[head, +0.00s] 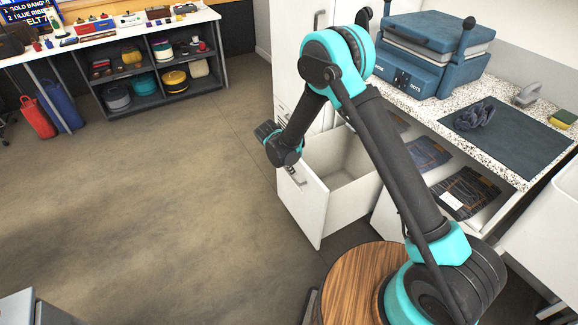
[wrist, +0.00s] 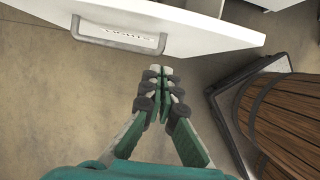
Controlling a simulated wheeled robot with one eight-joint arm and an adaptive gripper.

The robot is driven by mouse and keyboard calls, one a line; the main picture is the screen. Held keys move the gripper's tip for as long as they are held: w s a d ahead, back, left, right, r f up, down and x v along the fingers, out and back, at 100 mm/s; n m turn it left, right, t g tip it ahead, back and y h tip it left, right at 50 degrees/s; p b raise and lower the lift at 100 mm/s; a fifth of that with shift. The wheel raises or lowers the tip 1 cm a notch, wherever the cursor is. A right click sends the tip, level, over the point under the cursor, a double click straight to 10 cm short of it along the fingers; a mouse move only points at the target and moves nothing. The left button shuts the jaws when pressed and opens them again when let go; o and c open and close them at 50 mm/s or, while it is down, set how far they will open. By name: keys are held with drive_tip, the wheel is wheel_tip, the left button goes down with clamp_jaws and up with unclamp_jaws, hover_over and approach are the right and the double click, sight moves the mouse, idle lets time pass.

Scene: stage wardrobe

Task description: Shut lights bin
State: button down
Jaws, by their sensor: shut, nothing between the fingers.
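The lights bin is a white pull-out drawer (head: 318,212) that stands open from the white cabinet in the head view, its visible inside empty. Its front has a grey bar handle (wrist: 118,38) with a label inside it, seen in the wrist view. My gripper (wrist: 160,74) is shut and empty, with its fingertips just off the edge of the drawer front (wrist: 215,38) in the picture. I cannot tell if they touch it. In the head view my wrist is beside the drawer front near the handle (head: 297,178), and the fingers are mostly hidden.
A speckled counter (head: 440,112) on the right bears a blue press (head: 425,60) and a dark mat (head: 530,150). Folded jeans (head: 465,190) lie below it. A shelf table (head: 150,100) stands at the far left. The floor (head: 150,200) left of the drawer is clear.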

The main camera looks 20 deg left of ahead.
sight(303, 172)
drive_tip(key=shift+w+d+f, duration=1.8)
drive_tip(key=shift+w+f, duration=0.05)
drive_tip(key=shift+w, duration=0.2)
